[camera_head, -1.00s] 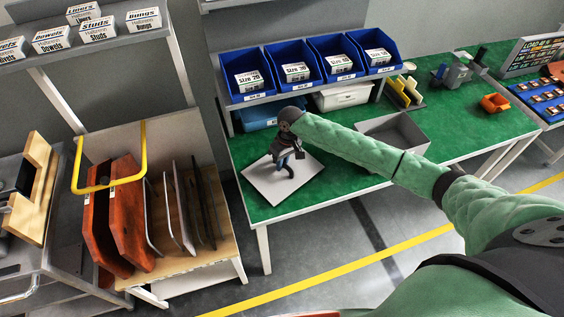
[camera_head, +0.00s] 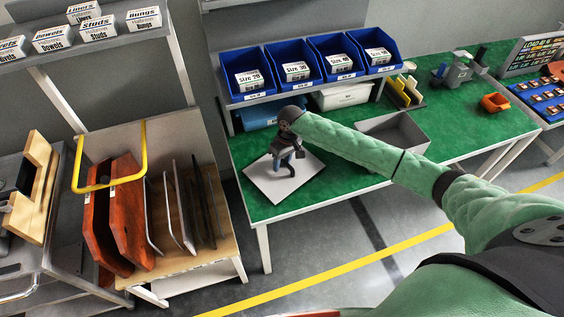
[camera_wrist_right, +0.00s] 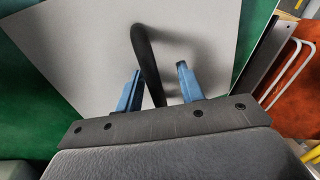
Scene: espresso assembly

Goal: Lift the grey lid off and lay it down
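The grey lid (camera_head: 262,187) is a flat light-grey square lying on the green table near its left front edge. It also fills much of the right wrist view (camera_wrist_right: 85,50), where its black upright handle (camera_wrist_right: 146,50) shows. My right gripper (camera_head: 287,166) is above the lid. In the right wrist view its blue fingers (camera_wrist_right: 160,70) stand apart on either side of the handle, with a clear gap to the right finger. An open grey box (camera_head: 412,130) stands to the right on the table, with no lid on it. My left gripper is not in view.
Blue bins (camera_head: 252,78) stand on a shelf behind, with a white tub (camera_head: 343,96) and a blue tub below. A rack of orange and grey panels (camera_head: 125,215) is at left. An orange holder (camera_head: 494,103) is at right. Green tabletop is clear between lid and box.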

